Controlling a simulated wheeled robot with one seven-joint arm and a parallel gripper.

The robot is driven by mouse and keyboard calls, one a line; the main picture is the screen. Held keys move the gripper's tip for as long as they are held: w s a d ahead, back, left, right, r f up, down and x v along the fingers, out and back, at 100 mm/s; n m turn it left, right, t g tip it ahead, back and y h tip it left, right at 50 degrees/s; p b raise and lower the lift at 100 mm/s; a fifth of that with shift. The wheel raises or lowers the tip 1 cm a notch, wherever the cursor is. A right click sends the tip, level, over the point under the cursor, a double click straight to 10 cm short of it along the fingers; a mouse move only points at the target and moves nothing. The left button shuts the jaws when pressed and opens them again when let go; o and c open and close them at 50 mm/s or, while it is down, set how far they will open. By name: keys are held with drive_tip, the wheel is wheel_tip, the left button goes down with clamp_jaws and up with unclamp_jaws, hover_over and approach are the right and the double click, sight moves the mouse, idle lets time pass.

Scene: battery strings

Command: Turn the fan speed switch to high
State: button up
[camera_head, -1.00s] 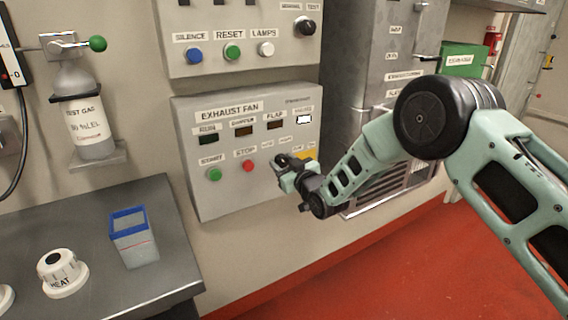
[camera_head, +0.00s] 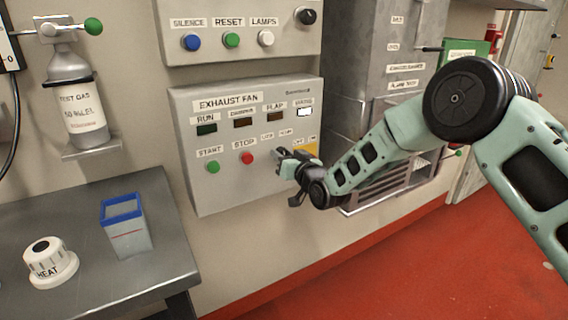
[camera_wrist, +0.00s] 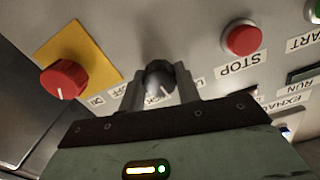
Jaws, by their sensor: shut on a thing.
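The exhaust fan panel (camera_head: 222,185) is a grey box on the wall. The fan speed switch (camera_wrist: 157,72) is a dark round knob on this panel, seen upside down in the wrist view. My gripper (camera_wrist: 160,90) has one finger on each side of the knob and is shut on it. A pale pointer line shows on the knob's near side, but the labels around it are partly hidden by the fingers. In the head view my gripper (camera_head: 283,164) is at the panel's lower right and hides the knob.
A red stop button (camera_wrist: 243,40) is beside the knob. A red rotary switch (camera_wrist: 64,79) on a yellow plate is on its other side. A green start button (camera_head: 213,167) is further left. A bench (camera_head: 175,245) with a blue-rimmed container (camera_head: 125,228) stands at left.

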drive_tip(key=m+b, duration=0.2)
drive_tip(key=m, duration=0.1)
drive_tip(key=shift+f+m, duration=0.2)
drive_tip(key=shift+m, duration=0.1)
drive_tip(key=shift+r+m+b, duration=0.15)
drive_tip(key=shift+m+b, duration=1)
drive_tip(key=shift+m, duration=0.55)
drive_tip(key=o, duration=1)
drive_tip(key=shift+c, duration=0.2)
drive_tip(key=v, duration=1.7)
drive_tip(key=shift+d, duration=0.2)
drive_tip(key=shift+s, duration=0.15)
